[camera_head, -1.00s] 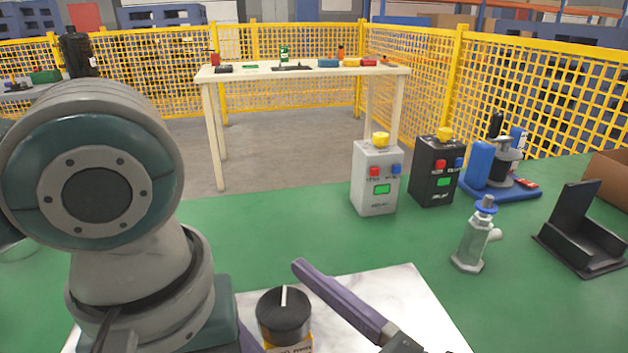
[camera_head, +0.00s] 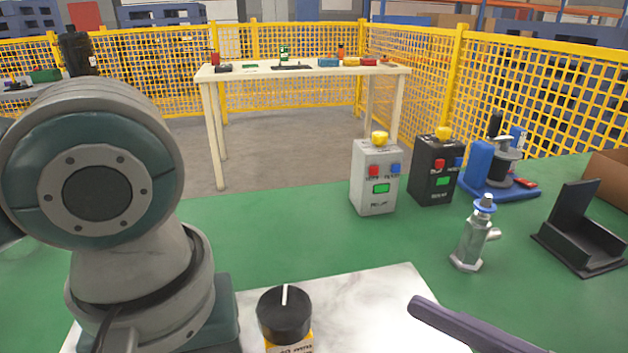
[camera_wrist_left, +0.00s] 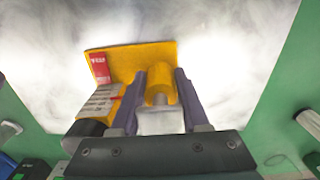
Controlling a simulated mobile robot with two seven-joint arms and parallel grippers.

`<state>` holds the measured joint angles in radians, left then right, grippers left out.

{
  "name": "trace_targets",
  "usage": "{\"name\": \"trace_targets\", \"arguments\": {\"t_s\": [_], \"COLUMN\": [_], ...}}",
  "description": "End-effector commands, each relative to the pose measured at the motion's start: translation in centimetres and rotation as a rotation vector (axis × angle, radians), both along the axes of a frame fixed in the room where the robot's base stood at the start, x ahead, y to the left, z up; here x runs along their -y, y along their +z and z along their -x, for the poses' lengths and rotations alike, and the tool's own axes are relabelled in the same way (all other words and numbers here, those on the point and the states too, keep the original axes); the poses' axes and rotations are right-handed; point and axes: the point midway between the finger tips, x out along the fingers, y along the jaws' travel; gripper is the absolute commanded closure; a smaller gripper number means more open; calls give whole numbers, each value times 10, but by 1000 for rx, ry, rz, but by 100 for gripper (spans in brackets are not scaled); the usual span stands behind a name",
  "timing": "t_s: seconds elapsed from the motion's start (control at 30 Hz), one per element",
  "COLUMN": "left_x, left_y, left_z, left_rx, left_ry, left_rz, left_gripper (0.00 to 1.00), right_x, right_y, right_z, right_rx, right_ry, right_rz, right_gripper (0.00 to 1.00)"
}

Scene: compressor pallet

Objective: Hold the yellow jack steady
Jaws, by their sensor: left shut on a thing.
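The yellow jack (camera_head: 296,346) stands on the pale marbled board (camera_head: 385,290), with a black round knob (camera_head: 284,318) that has a white line on top. In the left wrist view the jack (camera_wrist_left: 120,64) shows its yellow plate, a red label and a yellow cylinder. My left gripper (camera_wrist_left: 159,78) has its two purple fingers on either side of the cylinder part and is shut on the jack. In the head view my left arm hides this grip. One purple finger of my right gripper (camera_head: 470,328) shows at the lower right, apart from the jack; its opening is not visible.
On the green table (camera_head: 300,235) stand a grey button box (camera_head: 376,190), a black button box (camera_head: 434,185), a blue-capped clear bottle (camera_head: 473,240), a black holder (camera_head: 580,240) and a blue device (camera_head: 485,172). Yellow mesh fencing (camera_head: 530,100) stands beyond.

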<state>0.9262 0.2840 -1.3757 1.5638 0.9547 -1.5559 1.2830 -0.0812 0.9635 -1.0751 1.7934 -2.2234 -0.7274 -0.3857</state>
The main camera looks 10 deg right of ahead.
Motion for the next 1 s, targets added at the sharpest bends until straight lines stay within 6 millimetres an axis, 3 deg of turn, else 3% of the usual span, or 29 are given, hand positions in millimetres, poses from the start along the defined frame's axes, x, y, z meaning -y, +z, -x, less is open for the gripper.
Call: {"name": "trace_targets", "arguments": {"t_s": [0.1,0.33,0.6,1.0], "left_x": [0,0,-1,-1], "left_y": [-1,-1,-1,-1], "left_z": [0,0,0,0], "left_rx": [-1,-1,-1,-1], "left_ry": [0,0,1,1], "left_rz": [0,-1,-2,-2], "left_gripper": [100,100,100,100], "right_x": [7,0,0,15], "right_y": [1,-22,-34,-18], "right_z": [-26,-70,-128,-212], "right_rx": [-4,-39,-67,-71], "right_ry": [-34,-1,14,-22], "right_rz": [-5,75,184,348], "right_gripper": [16,16,16,16]}}
